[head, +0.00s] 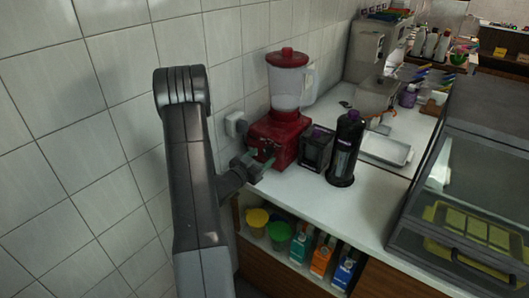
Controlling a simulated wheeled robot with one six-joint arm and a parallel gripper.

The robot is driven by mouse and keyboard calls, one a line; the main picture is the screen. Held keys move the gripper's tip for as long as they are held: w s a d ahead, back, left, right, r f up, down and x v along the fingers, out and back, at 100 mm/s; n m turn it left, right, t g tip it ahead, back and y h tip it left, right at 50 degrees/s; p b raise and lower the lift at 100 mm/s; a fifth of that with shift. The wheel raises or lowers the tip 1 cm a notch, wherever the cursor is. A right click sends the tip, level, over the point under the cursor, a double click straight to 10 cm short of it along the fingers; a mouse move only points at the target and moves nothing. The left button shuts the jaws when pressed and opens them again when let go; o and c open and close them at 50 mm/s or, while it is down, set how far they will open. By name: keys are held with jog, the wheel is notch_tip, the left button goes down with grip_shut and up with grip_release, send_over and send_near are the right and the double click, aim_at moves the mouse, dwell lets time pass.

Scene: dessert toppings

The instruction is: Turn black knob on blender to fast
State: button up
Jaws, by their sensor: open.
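The blender stands on the white counter against the tiled wall in the head view. It has a red base (291,127), a clear jug (288,88) and a red lid (288,57). My gripper (262,160) is open at the lower front left of the red base, very close to it. I cannot tell whether it touches the base. The black knob cannot be made out; dark parts of my gripper cover that part of the base's front.
A black box (316,148) and a black bottle (346,150) stand just right of the blender. A wall socket (236,124) is left of it. Cups and cartons (321,255) fill the shelf below. A glass display case (470,190) stands at right. The front counter (300,195) is clear.

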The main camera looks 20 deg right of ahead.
jog(key=shift+x, duration=1.2)
jog(key=c, duration=1)
